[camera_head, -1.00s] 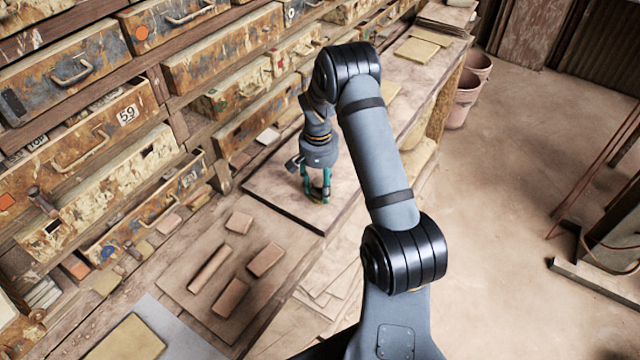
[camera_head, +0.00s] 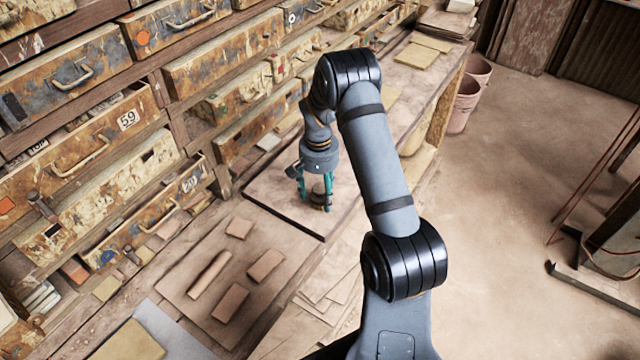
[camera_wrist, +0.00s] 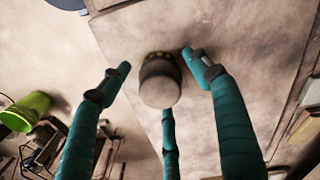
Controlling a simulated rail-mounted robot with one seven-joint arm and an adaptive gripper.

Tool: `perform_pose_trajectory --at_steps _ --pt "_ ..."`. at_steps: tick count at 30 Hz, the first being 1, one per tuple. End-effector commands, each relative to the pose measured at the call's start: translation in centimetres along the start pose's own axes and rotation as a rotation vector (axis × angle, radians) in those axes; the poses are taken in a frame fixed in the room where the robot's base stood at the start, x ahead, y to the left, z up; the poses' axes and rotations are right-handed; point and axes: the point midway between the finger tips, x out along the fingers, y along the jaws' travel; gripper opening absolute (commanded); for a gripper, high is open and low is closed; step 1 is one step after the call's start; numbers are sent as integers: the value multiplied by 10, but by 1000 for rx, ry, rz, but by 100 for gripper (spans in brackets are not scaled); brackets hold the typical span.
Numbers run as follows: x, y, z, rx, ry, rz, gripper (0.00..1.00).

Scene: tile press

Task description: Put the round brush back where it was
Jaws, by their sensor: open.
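The round brush shows in the wrist view (camera_wrist: 160,84) as a pale rounded top above a darker body with a dark band. In the head view it is a small dark shape (camera_head: 321,205) at my gripper's fingertips, partly hidden by the fingers. It appears to rest on the wide board on the bench (camera_head: 268,192). My gripper (camera_head: 316,196) is open, with its teal fingers spread around the brush. In the wrist view, two fingers (camera_wrist: 156,72) stand apart on either side of it, with visible gaps; a third is below it in the picture.
Rusty drawers (camera_head: 85,140) line the left side, some pulled out. Several clay pieces lie on a nearer board (camera_head: 220,258). A green cup (camera_wrist: 27,112) and clutter show at the wrist view's left. The board around the brush is largely bare.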

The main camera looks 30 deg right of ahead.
Motion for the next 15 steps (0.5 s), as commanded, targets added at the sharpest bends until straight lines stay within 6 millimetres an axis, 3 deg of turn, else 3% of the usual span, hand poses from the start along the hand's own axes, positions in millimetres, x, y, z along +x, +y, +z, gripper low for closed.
perform_pose_trajectory --at_steps 5,15 --pt "-24 -1 -2 1 6 -3 63" --pt "-96 -1 -1 1 6 -3 63"
